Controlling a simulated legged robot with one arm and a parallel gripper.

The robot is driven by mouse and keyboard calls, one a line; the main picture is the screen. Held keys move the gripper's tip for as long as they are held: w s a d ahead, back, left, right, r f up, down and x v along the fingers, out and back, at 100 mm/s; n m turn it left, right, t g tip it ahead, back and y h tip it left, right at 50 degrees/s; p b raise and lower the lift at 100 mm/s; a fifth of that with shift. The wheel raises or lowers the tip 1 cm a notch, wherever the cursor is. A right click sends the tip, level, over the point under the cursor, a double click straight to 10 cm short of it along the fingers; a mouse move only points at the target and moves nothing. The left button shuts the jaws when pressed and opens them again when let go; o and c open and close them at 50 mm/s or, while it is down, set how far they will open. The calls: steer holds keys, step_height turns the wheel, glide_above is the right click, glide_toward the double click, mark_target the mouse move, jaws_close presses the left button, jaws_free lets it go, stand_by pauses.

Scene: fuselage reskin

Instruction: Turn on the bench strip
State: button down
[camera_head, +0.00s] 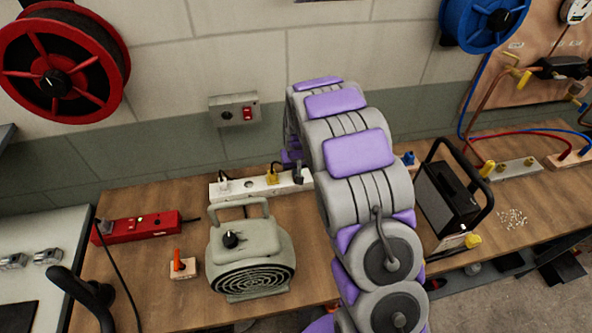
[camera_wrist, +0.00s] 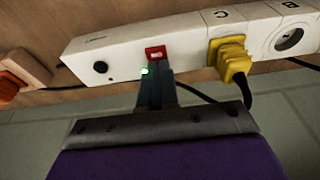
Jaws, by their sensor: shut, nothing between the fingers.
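A white power strip (camera_head: 243,190) lies along the back of the wooden bench, partly hidden by my arm. In the wrist view the strip (camera_wrist: 130,45) shows a red rocker switch (camera_wrist: 155,53), a round black button (camera_wrist: 100,67) and sockets marked C and B. A yellow plug (camera_wrist: 232,60) is in socket C. My gripper (camera_wrist: 155,74) is shut and empty, its fingertips just beside the red switch; I cannot tell whether they touch it. A small green glow (camera_wrist: 145,71) shows at the fingertips.
A red power strip (camera_head: 140,227) with a small green light lies at the bench's left. A grey fan heater (camera_head: 250,255) stands in front of the white strip. A wall box (camera_head: 235,109) holds a red switch. A black work lamp (camera_head: 447,195) stands to the right of my arm.

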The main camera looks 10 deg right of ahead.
steer(key=shift+r, duration=0.15)
steer(key=v, duration=0.1)
steer(key=p+v, duration=0.1)
steer(key=v, duration=0.2)
steer(key=shift+w, duration=0.3)
steer(key=s+r+p, duration=0.1)
steer(key=s+r, duration=0.3)
steer(key=r, duration=0.4)
steer(key=shift+s+r+p, duration=0.3)
steer(key=shift+s, duration=0.05)
